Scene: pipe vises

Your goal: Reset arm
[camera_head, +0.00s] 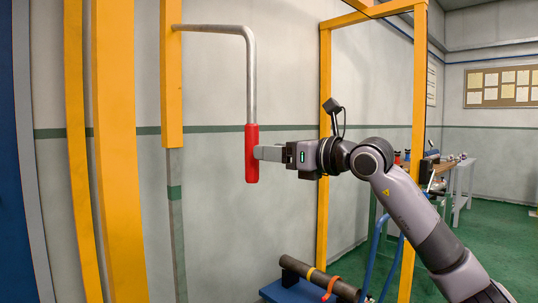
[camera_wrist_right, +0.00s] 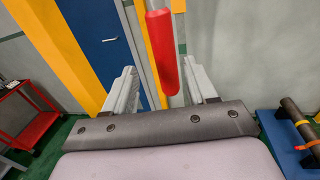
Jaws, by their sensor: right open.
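A bent grey metal bar (camera_head: 250,80) comes off a yellow post and hangs down to a red handle grip (camera_head: 252,165). My right gripper (camera_head: 258,153) is at the middle of the red grip, coming from the right, with its fingertips overlapping the grip's right edge. In the right wrist view the open fingers (camera_wrist_right: 163,88) stand to either side of the red grip (camera_wrist_right: 163,55), with a gap on both sides. I cannot tell how deep the grip sits between them. My left gripper is not in view.
Yellow posts (camera_head: 115,150) stand at the left, and a yellow frame (camera_head: 420,130) stands behind my right arm. A dark pipe (camera_head: 320,280) with orange and yellow bands lies on a blue stand below. A red cart (camera_wrist_right: 28,115) shows at the left of the wrist view.

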